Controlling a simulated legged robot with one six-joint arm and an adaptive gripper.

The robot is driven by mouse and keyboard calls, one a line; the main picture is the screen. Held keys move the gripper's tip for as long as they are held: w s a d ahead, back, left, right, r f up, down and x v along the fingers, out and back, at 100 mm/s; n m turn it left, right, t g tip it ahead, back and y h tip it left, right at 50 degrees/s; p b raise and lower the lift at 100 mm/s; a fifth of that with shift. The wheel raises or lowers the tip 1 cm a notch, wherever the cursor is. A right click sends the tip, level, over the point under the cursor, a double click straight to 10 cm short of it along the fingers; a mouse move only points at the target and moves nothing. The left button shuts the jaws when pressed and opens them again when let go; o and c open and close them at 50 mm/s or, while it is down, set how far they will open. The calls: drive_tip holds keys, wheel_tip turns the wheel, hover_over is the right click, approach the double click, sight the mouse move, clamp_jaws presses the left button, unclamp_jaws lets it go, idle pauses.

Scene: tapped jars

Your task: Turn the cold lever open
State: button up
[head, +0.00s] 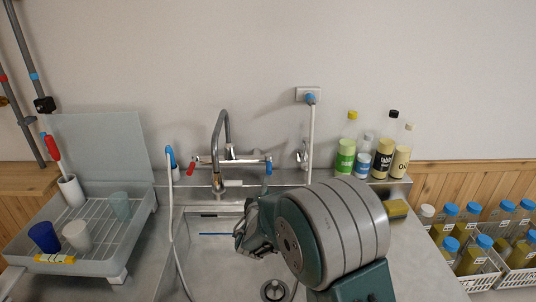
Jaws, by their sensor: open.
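The chrome faucet (223,140) stands at the back of the sink with a curved spout. Its cold lever (268,165) has a blue end on the right side of the mixer bar. The hot lever (192,168) has a red end on the left. My gripper (255,212) is open, in front of and below the cold lever, over the sink. My arm's thick grey and green link hides part of it, and its fingertips are hard to make out. I cannot tell whether it touches the lever.
A dish rack (30,262) with cups stands at left. A white hose (172,235) hangs over the sink's left side. Several bottles (383,160) and a sponge (396,209) are at right. Baskets of jars (520,277) sit at far right.

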sight(269, 174)
drive_tip(key=w, duration=0.5)
drive_tip(key=shift+w+d, duration=0.4)
drive_tip(key=shift+w+r, duration=0.1)
drive_tip(key=shift+w, duration=0.05)
drive_tip(key=shift+c, duration=0.3)
